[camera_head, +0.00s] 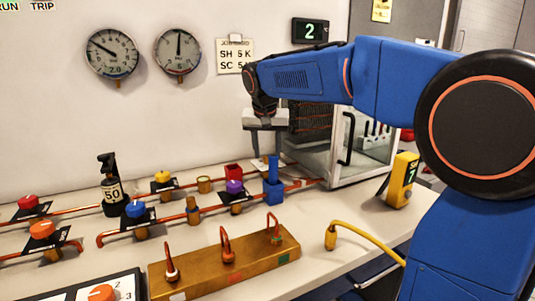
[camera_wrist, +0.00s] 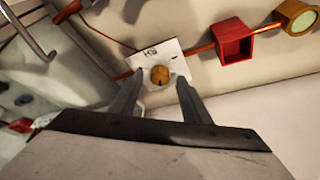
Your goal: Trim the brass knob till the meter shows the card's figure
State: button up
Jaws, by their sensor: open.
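The brass knob (camera_wrist: 160,75) sits on a white marked plate (camera_wrist: 172,52) in the wrist view. My gripper (camera_wrist: 160,77) is open, with its fingertips on either side of the knob; I cannot tell whether they touch it or are still above it. In the head view my gripper (camera_head: 265,140) points down over the back pipe, and I cannot make out the knob there. A wall card (camera_head: 235,55) reads roughly "SH 5 K, SC 5", partly covered by my arm. A dark display (camera_head: 310,31) shows a green 2. A yellow meter (camera_head: 401,180) stands at the right; its figure is too small to read surely.
A red open box (camera_head: 233,172) and a brass cup (camera_head: 204,184) stand left of my gripper. A blue block (camera_head: 273,190) stands in front. A glass cabinet (camera_head: 345,150) is close on the right. Two dial gauges (camera_head: 111,53) (camera_head: 178,52) hang on the wall.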

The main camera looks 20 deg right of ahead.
jog(key=shift+w+d+f, duration=0.1)
jog(key=shift+w+f, duration=0.1)
jog(key=shift+f, duration=0.3)
jog(key=c, duration=1)
jog(key=shift+c, duration=0.2)
jog(key=shift+n, duration=0.3)
jog(key=n+y, duration=0.1)
jog(key=n, duration=0.1)
jog(key=shift+d+n, duration=0.15)
jog(key=shift+n, duration=0.15)
jog(key=shift+d+n+y, duration=0.15)
jog(key=shift+n+y, duration=0.75)
jog(key=shift+n, duration=1.4)
